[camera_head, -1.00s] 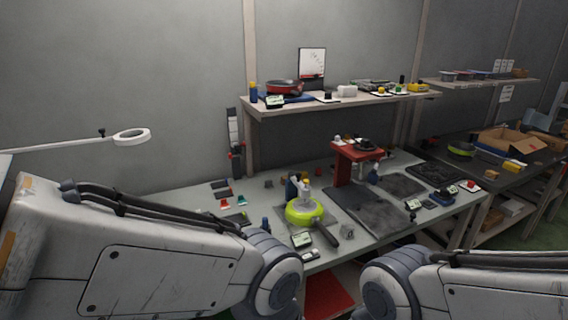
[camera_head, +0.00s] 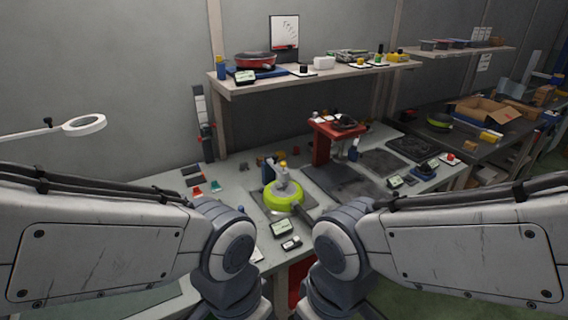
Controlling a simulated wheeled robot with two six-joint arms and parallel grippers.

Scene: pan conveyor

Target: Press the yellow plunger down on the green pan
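The green pan (camera_head: 284,206) sits on a dark square base on the workbench, near the middle of the picture. Its dark handle (camera_head: 303,213) points toward the front right. A small fixture stands at the pan, with a yellow plunger (camera_head: 283,164) at its top. My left arm comes in from the left and my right arm from the right. Both bend downward at the near side of the bench. Neither gripper shows; both are below or outside the picture.
A red press (camera_head: 322,147) stands behind and right of the pan. Dark mats (camera_head: 342,186) lie on the bench to the right. Small display devices (camera_head: 281,229) lie in front of the pan. A shelf (camera_head: 300,80) with a red pan (camera_head: 255,61) hangs above. A ring lamp (camera_head: 84,125) is at the left.

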